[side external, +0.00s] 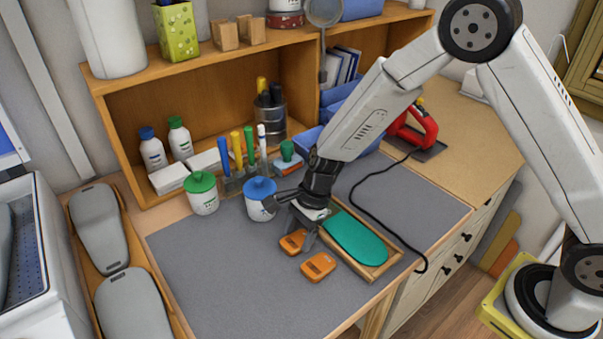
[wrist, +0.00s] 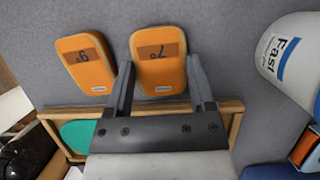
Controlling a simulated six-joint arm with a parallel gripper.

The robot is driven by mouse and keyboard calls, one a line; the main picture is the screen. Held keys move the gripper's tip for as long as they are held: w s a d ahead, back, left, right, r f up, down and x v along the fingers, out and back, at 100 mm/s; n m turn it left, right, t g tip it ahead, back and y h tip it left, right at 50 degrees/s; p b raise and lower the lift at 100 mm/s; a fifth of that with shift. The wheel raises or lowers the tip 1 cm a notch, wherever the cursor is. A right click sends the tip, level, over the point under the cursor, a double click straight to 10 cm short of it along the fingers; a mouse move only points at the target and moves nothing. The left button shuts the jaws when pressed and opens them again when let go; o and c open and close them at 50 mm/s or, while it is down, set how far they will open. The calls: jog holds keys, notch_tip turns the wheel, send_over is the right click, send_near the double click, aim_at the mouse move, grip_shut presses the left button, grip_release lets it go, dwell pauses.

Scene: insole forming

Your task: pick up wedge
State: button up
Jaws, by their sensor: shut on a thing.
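Two orange wedges with dark number labels lie on the grey mat (side external: 215,275). One wedge (wrist: 158,68) is between the two fingers of my gripper (wrist: 160,80) in the wrist view, and the fingers are shut on its sides. In the side view this wedge (side external: 291,243) is partly hidden by my gripper (side external: 306,238), and whether it touches the mat is hard to tell. The other wedge (side external: 318,267) lies free close beside it, also seen at the left in the wrist view (wrist: 85,63).
A wooden tray (side external: 385,268) with a green insole (side external: 355,238) is just right of my gripper. A blue-lidded pot (side external: 260,205) stands close behind-left, beside a green-lidded pot (side external: 203,198). A black cable (side external: 372,213) crosses the mat. The mat's front left is clear.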

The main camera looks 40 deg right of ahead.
jog(key=shift+r, duration=0.65)
jog(key=s+d+r, duration=0.4)
jog(key=s+r, duration=0.7)
jog(key=s, duration=0.2)
jog(key=shift+s+r, duration=0.15)
jog(key=shift+r, duration=0.05)
dwell(0.4)
